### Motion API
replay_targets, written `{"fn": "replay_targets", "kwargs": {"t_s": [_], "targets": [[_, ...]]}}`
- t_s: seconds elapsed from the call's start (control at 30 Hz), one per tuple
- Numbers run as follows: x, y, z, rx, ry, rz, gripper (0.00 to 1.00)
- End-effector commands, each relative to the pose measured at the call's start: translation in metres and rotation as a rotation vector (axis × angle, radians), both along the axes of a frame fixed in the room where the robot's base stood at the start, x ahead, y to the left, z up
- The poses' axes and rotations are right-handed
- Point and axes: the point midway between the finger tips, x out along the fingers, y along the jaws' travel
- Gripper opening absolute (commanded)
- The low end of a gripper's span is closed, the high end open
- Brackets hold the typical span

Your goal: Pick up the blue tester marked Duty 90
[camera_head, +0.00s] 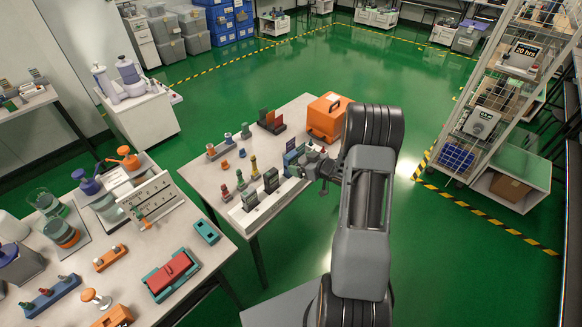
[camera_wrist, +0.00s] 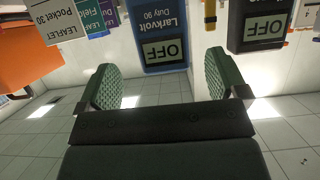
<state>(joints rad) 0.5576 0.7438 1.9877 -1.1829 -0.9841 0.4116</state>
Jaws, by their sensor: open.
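The blue tester (camera_wrist: 160,40) shows upside down at the top middle of the wrist view. Its label reads Larkvolt Duty 90 and its screen reads OFF. In the head view the blue tester (camera_head: 290,159) stands upright near the table's right edge, partly hidden by my gripper (camera_head: 318,166). In the wrist view my gripper (camera_wrist: 160,88) is open, its two green ridged pads apart and nothing between them. The tester lies beyond the pads, roughly in line with the gap.
A dark tester (camera_wrist: 258,28) with an OFF screen stands beside the blue one. A white leaflet (camera_wrist: 56,20) and coloured leaflets are on the other side. An orange case (camera_head: 325,118) sits at the table's (camera_head: 208,172) far right corner. Several small items stand to the left.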

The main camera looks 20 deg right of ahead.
Motion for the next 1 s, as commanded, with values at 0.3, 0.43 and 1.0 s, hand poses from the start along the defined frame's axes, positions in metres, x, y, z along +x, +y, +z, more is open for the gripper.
{"fn": "replay_targets", "kwargs": {"t_s": [0.3, 0.43, 1.0], "targets": [[0.019, 0.011, -0.008, 0.0, 0.002, 0.003, 0.92], [0.034, 0.019, -0.015, -0.001, 0.002, 0.002, 0.92], [0.049, 0.025, -0.023, -0.002, 0.0, -0.001, 0.82]]}}
